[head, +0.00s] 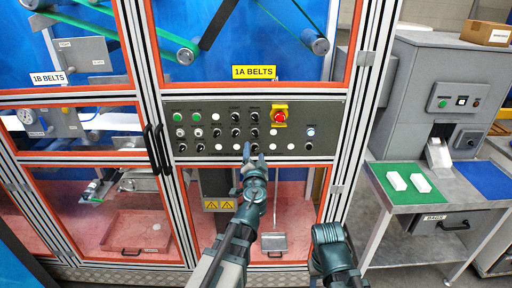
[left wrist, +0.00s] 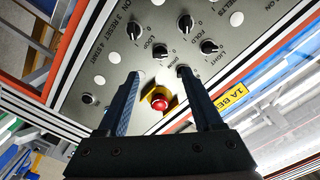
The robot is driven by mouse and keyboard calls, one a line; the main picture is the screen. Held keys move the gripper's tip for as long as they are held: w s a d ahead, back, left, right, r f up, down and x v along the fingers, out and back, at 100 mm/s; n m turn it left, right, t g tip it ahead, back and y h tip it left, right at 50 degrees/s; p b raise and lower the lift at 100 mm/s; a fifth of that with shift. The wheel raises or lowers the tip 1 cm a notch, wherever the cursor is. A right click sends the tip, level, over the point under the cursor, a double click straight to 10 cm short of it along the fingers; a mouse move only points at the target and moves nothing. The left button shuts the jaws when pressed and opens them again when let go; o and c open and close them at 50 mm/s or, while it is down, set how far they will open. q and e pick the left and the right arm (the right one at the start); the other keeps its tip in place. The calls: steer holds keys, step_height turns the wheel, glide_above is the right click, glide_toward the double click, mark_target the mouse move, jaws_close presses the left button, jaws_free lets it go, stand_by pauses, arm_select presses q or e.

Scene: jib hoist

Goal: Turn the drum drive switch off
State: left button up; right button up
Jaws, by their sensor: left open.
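The control panel (head: 225,132) is a dark grey board with several black rotary knobs, round buttons and a red stop button (head: 279,116) on yellow. My left gripper (head: 252,157) is in front of its lower middle edge, with its fingers apart and nothing held. In the left wrist view, my left gripper (left wrist: 160,95) has the red stop button showing between its fingers. A knob (left wrist: 183,71) beside the right fingertip is partly hidden, as is its label. My right gripper is not visible.
Aluminium posts and orange door frames (head: 152,52) surround the panel. Dark door handles (head: 158,150) stick out on its left. A grey machine (head: 450,100) and a bench with a green mat (head: 378,178) stand at the right. The panel face projects knobs close to my fingers.

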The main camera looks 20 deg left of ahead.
arm_select(q)
steer(key=v, duration=0.4)
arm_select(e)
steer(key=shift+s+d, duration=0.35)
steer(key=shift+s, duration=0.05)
